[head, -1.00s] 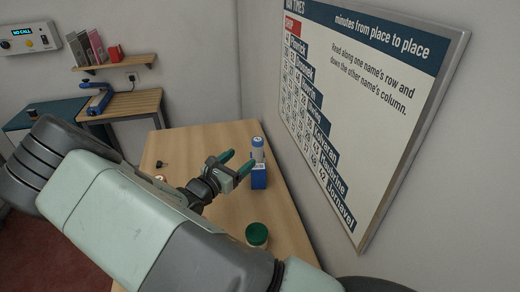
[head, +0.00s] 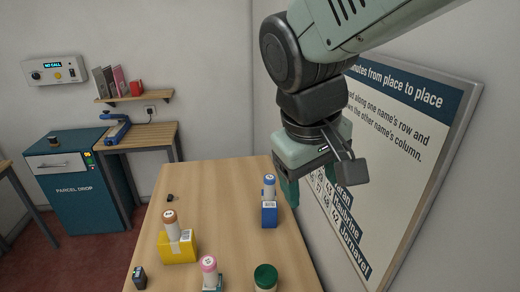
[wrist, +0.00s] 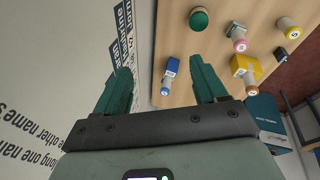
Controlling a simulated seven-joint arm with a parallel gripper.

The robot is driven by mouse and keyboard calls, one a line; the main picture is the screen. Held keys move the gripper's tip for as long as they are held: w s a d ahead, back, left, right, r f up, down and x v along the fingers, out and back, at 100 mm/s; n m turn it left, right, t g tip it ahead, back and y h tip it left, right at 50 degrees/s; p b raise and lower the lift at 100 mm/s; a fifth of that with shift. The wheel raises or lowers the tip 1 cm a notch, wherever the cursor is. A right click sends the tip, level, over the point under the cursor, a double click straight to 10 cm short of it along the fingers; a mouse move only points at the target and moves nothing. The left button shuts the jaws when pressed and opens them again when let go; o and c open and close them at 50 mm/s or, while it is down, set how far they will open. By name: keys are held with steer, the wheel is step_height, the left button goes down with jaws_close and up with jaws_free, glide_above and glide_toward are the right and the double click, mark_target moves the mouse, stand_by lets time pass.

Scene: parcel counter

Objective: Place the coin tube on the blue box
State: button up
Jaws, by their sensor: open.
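A white coin tube with a blue cap (head: 268,182) stands upright at the right side of the table. It appears to rest on the blue box (head: 269,216); the contact is too small to see clearly. The wrist view also shows the blue box (wrist: 172,64) with the tube's blue capped end (wrist: 164,91) below it. My gripper (head: 288,190) hangs with its fingers down, near the wall board and apart from the tube. In the wrist view my gripper (wrist: 160,75) is open, with nothing held between its green fingers.
A yellow box (head: 178,249) with a brown-capped tube (head: 171,222), a pink-capped tube (head: 208,267) and a green-lidded jar (head: 265,278) stand nearer. A small black object (head: 170,198) lies at left. The wall board (head: 415,130) is close right. The table's middle is clear.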

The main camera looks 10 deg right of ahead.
steer(key=s+a+r+m+t+y, duration=0.2)
steer(key=s+a+r+m+t, duration=0.1)
steer(key=s, duration=0.4)
steer(key=shift+r, duration=0.75)
